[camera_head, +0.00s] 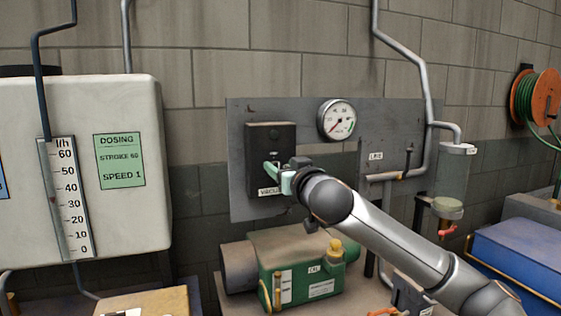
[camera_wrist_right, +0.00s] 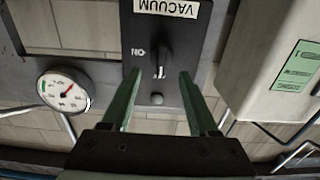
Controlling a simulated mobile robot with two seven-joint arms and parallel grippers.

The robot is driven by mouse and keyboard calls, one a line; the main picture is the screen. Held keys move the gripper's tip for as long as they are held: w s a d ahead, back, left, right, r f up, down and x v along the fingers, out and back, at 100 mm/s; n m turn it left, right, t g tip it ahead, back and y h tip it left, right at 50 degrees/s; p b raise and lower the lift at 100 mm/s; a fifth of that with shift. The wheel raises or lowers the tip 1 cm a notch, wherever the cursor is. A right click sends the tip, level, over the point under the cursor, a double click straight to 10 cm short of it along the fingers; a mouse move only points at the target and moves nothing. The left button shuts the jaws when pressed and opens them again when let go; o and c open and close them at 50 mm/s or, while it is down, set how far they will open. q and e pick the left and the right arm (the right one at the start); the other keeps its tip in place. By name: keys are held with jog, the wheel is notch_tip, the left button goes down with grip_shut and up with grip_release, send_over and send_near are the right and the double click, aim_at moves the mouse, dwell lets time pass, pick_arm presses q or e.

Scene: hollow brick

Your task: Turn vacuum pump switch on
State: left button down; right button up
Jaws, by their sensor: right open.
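The vacuum switch box (camera_head: 270,140) is a dark box on the grey wall panel, with a white label at its foot, partly hidden by my gripper. My right gripper (camera_head: 272,170) is in front of the box. Its green fingers (camera_wrist_right: 160,73) are open on either side of the knob, with visible gaps; contact is not seen. My left gripper is not in view.
A round gauge (camera_head: 337,119) is right of the box. A pipe with a small valve (camera_head: 405,174) and a clear canister (camera_head: 452,170) are farther right. A green pump (camera_head: 300,270) stands below. A white dosing tank (camera_head: 120,200) is at left.

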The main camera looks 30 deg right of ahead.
jog(key=shift+w+d, duration=0.15)
jog(key=shift+w, duration=0.55)
jog(key=shift+c, duration=0.2)
jog(key=c, duration=0.9)
jog(key=shift+f, duration=0.1)
grip_shut()
jog(key=shift+f, duration=0.1)
